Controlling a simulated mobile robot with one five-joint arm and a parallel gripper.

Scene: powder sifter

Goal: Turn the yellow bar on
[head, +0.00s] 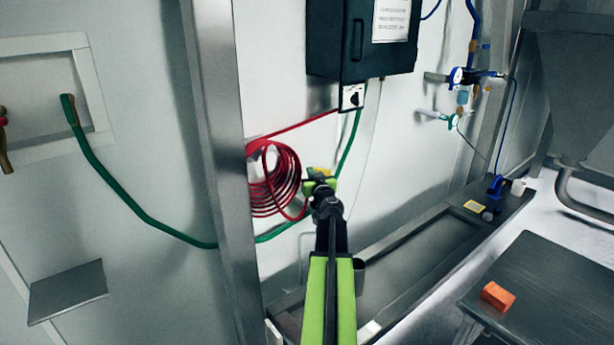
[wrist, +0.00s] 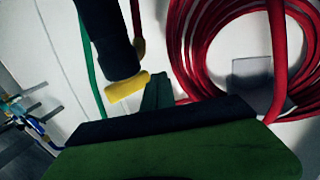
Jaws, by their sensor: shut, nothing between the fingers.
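The yellow bar (wrist: 128,87) is a short lever just below the end of a dark cylindrical fitting in the wrist view. In the head view a small yellow patch (head: 320,172) shows at the end of my arm, partly hidden by it. My gripper (head: 321,186) is shut and empty, close in front of the wall.
A coiled red hose (head: 276,182) hangs left of my gripper, and a green hose (head: 150,205) runs along the wall. A metal post (head: 220,170) stands farther left. A dark box (head: 362,40) is above. An orange block (head: 497,296) lies on a table (head: 550,295) at right.

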